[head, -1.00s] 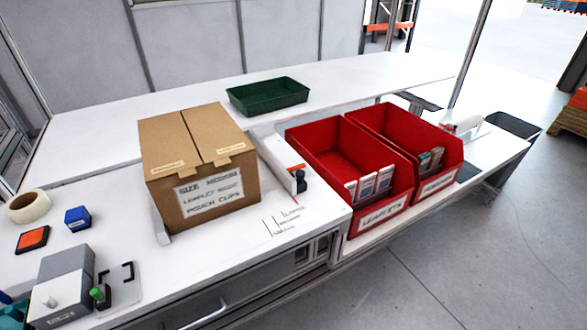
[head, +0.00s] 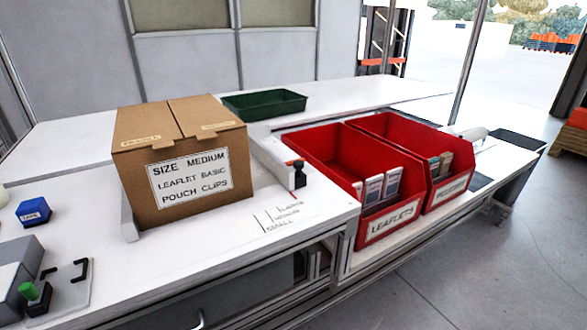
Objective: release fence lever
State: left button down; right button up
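The fence (head: 268,158) is a pale upright bar on the white table, along the right side of a cardboard box. Its lever (head: 299,175) is a small black knob-like piece with an orange-red part at the fence's near right end. The cardboard box (head: 185,165) is closed and labelled "SIZE MEDIUM, LEAFLET BASIC, POUCH CLIPS". It stands between this fence and a low pale strip (head: 129,217) on its left. Size markings (head: 283,218) are printed on the table in front of the lever. Neither of my grippers shows in the head view.
Two red bins, the leaflets bin (head: 390,224) and another (head: 448,190), stand right of the fence. A green tray (head: 264,104) sits behind the box. A grey device with a green knob (head: 30,291) and a blue block (head: 33,211) are at left. The tabletop before the box is clear.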

aim_at(289, 163)
jog(key=z, duration=2.1)
jog(key=i, duration=1.75)
jog(key=u, duration=3.6)
